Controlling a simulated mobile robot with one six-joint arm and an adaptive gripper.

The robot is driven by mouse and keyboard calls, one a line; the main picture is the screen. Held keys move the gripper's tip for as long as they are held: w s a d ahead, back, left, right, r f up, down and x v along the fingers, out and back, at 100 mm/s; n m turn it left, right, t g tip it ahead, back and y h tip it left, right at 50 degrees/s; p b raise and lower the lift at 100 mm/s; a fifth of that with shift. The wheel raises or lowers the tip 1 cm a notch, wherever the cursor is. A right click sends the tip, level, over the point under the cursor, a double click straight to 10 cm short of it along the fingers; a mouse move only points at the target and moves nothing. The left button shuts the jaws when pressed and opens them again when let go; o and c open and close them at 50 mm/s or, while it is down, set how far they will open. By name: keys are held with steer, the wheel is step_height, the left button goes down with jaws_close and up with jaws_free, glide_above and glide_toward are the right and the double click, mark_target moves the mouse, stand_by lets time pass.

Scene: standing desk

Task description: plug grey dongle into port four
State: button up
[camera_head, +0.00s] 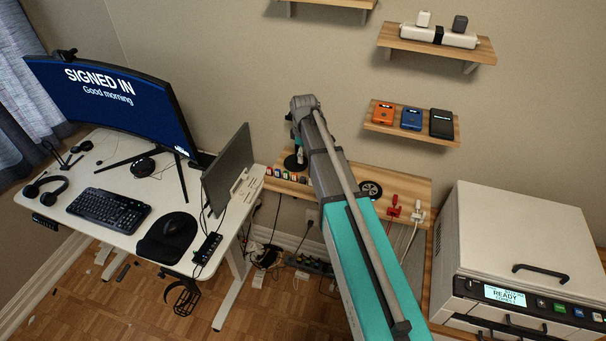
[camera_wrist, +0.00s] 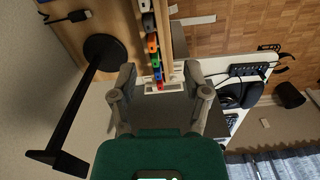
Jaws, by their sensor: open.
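A row of small coloured dongles (camera_wrist: 152,42) stands in a wooden holder in the wrist view. A pale grey one (camera_wrist: 145,6) appears at the top end of the row, partly cut off by the picture edge. The row also shows on the wooden table in the head view (camera_head: 285,175), too small there to pick out the grey one. My gripper (camera_wrist: 160,78) is open and empty, with its fingers apart below the row in the wrist view. A black port strip (camera_head: 207,249) lies on the white desk's front edge; it also shows in the wrist view (camera_wrist: 248,69). Its port numbers are unreadable.
A black stand (camera_wrist: 103,52) rises beside the dongle row. A side screen (camera_head: 228,168) stands upright on the desk between the strip and the wooden table. A mouse pad (camera_head: 160,250) lies beside the strip. A white oven-like machine (camera_head: 510,240) stands at right.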

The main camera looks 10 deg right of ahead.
steer(key=shift+w+r+n, duration=0.25)
steer(key=shift+w+r, duration=0.05)
steer(key=shift+w, duration=0.25)
steer(key=shift+w+r+n, duration=0.25)
steer(key=shift+w, duration=0.25)
steer(key=shift+f, duration=0.15)
steer(key=b, duration=0.8)
glide_above(303, 177)
step_height(303, 177, down, 8)
steer(key=shift+s+f, duration=0.1)
steer(key=shift+f, duration=0.1)
steer(key=shift+f+b, duration=2.6)
steer(key=shift+b, duration=0.15)
jaws_close()
